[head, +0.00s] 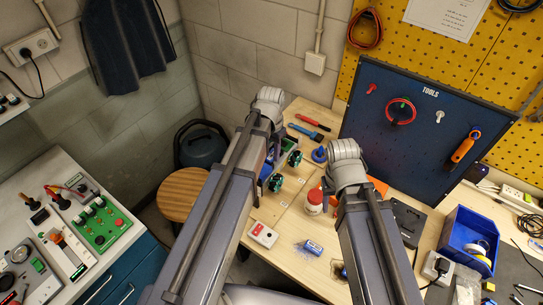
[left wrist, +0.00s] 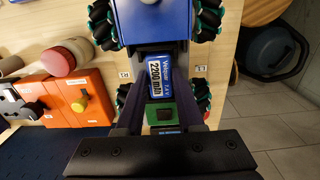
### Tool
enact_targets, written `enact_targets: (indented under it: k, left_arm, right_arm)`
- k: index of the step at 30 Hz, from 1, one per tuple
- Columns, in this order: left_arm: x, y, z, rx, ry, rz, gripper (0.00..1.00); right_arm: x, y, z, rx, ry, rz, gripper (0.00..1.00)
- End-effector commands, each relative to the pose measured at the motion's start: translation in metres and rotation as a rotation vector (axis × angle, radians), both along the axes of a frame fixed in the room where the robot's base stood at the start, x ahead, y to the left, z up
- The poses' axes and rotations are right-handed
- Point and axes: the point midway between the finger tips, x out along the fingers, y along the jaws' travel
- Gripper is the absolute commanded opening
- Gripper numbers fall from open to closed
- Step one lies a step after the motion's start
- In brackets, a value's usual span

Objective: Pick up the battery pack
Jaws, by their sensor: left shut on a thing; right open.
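The battery pack (left wrist: 161,76) is blue and white, with "2200 mAh" on its label. In the left wrist view it sits between the two fingers of my left gripper (left wrist: 162,84), which is shut on it. A vehicle with a blue body (left wrist: 152,20) and green-and-black wheels is around and under it; I cannot tell whether the pack touches it. In the head view my left arm hides the pack. My right gripper (head: 345,178) is over the bench, open and with no object seen in it; its fingers are mostly hidden by its wrist.
A red-and-white jar (head: 314,202) stands between my arms. A blue bin (head: 452,243) and a tool board (head: 425,100) are at right.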

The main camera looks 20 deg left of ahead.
Motion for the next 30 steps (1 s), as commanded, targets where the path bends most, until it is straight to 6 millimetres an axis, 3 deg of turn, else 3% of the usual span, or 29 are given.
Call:
enact_targets:
  k: [8,14,30]
  left_arm:
    - [0.0,0.0,0.002,0.0,0.0,0.0,0.0]
    - [0.0,0.0,0.015,0.0,0.0,0.0,0.0]
    - [0.0,0.0,0.092,0.0,0.0,0.0,0.0]
  right_arm:
    - [0.0,0.0,0.002,0.0,0.0,0.0,0.5]
    - [0.0,0.0,0.015,0.0,0.0,-0.003,0.5]
    - [-0.001,0.0,0.092,0.001,0.002,-0.003,0.5]
